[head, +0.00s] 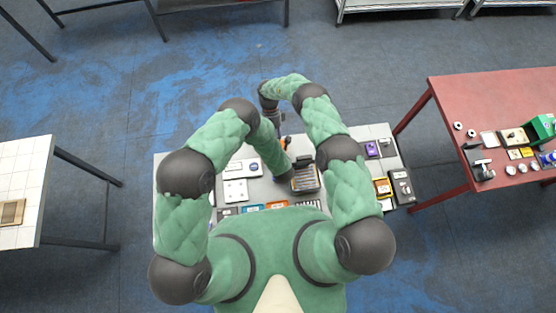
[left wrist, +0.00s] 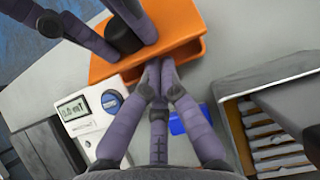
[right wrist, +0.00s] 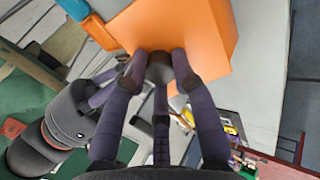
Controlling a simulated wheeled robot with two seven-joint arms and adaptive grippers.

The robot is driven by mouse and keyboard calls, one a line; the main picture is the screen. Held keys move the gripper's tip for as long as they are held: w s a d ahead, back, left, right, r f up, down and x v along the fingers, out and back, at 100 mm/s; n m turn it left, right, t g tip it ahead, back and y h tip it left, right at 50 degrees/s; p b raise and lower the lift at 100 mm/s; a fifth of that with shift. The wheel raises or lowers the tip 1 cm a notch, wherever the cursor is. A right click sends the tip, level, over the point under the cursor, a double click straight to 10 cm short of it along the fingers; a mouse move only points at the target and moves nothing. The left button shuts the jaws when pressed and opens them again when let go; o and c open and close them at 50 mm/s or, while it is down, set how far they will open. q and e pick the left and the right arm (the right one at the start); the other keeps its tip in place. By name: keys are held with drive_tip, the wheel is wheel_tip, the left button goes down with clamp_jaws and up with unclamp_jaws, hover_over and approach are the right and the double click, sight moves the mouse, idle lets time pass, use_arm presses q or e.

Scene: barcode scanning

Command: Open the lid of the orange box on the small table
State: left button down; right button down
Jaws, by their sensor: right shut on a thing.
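The orange box (left wrist: 180,22) is at the top of the left wrist view, with a dark gap below its upper panel. It also fills the top of the right wrist view (right wrist: 195,30). In the head view, my arms hide most of the box and both grippers' fingertips.
A white device with a display (left wrist: 85,112) and a blue item (left wrist: 190,122) lie near the box. A grey slotted container (left wrist: 235,125) stands at the right. The small grey table (head: 365,133) holds several other items. A red table (head: 440,105) stands to the right.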

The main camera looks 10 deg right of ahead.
use_arm(q)
drive_tip(key=shift+w+r, duration=0.1)
drive_tip(key=shift+r, duration=0.05)
drive_tip(key=shift+w+r+g, duration=0.3)
drive_tip(key=shift+w+r, duration=0.2)
drive_tip(key=shift+r, duration=0.1)
use_arm(e)
drive_tip(key=shift+s, duration=0.1)
drive_tip(key=c, duration=1)
unclamp_jaws()
drive_tip(key=shift+f, duration=0.1)
use_arm(q)
drive_tip(key=shift+w+r, duration=0.1)
drive_tip(key=shift+w, duration=0.05)
use_arm(e)
drive_tip(key=shift+s, duration=0.1)
